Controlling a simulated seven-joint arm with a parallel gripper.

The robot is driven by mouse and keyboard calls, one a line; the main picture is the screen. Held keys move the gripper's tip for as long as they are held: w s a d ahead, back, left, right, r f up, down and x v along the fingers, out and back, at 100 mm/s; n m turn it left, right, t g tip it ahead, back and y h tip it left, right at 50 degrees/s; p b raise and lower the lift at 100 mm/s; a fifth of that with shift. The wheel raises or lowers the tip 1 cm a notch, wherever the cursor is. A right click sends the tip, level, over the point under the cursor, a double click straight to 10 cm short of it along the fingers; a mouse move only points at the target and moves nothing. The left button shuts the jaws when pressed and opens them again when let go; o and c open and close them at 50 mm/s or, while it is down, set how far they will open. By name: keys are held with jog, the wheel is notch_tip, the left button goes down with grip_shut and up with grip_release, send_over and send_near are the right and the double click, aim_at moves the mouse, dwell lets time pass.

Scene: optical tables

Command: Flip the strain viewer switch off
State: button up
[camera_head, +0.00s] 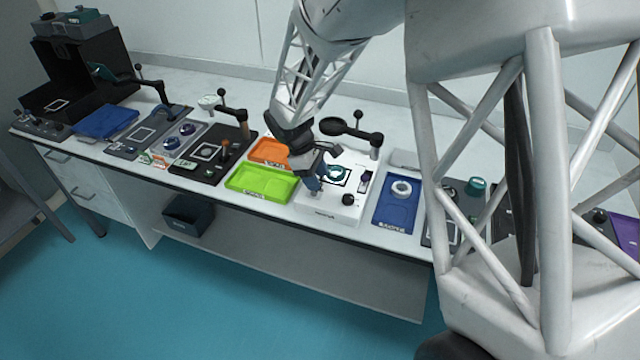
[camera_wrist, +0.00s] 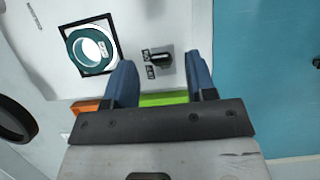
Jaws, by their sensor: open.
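The strain viewer is a white box (camera_head: 325,206) on the bench, with a framed teal ring (camera_head: 335,172) on its top. In the wrist view the ring (camera_wrist: 92,50) is at the upper left. The small dark switch (camera_wrist: 160,60) with black labels is right of it. The label text and the lever's position are too small to tell. My gripper (camera_head: 314,183) is low over the viewer's left part and hides the switch area in the head view. In the wrist view my gripper (camera_wrist: 160,64) is open, its blue fingers on either side of the switch; contact cannot be told.
A black magnifier arm (camera_head: 352,130) stands at the viewer's back; its lens rim (camera_wrist: 14,120) shows in the wrist view. A green tray (camera_head: 262,184) and an orange tray (camera_head: 268,151) are left, a blue tray (camera_head: 396,215) right. The bench's front edge is close.

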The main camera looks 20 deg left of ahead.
jog(key=shift+x, duration=1.45)
jog(key=c, duration=0.9)
jog(key=shift+a+h, duration=0.15)
jog(key=shift+h, duration=0.25)
jog(key=h, duration=0.1)
jog(key=a+h, duration=0.1)
jog(key=shift+r+h, duration=0.15)
jog(key=shift+h, duration=0.15)
jog(key=h, duration=0.1)
jog(key=a+h, duration=0.1)
jog(key=shift+h, duration=0.3)
jog(key=h, duration=0.2)
jog(key=a+h, duration=0.1)
jog(key=h, duration=0.1)
jog(key=a+h, duration=0.1)
jog(key=h, duration=0.1)
jog(key=shift+f, duration=0.3)
